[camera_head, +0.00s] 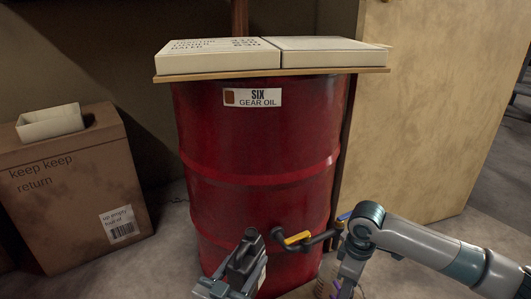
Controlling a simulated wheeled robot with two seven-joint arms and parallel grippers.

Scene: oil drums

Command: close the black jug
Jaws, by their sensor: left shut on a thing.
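The black jug (243,262) is at the bottom middle of the head view, in front of the red drum. It is dark, with a short neck at the top and a pale label on its right side. I cannot tell whether its mouth is capped. My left gripper (222,288) is shut on the jug, low on its left side; its lower part is cut off by the picture's edge. My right gripper (346,284) points down at the bottom, right of the jug and apart from it. Its fingertips are partly cut off, so its opening is unclear.
The red drum (258,150) labelled SIX GEAR OIL has a tap with a yellow handle (297,238) close to the jug. Pale boxes (218,56) lie on the board atop it. A cardboard carton (72,190) stands left; a tan panel (440,110) stands right.

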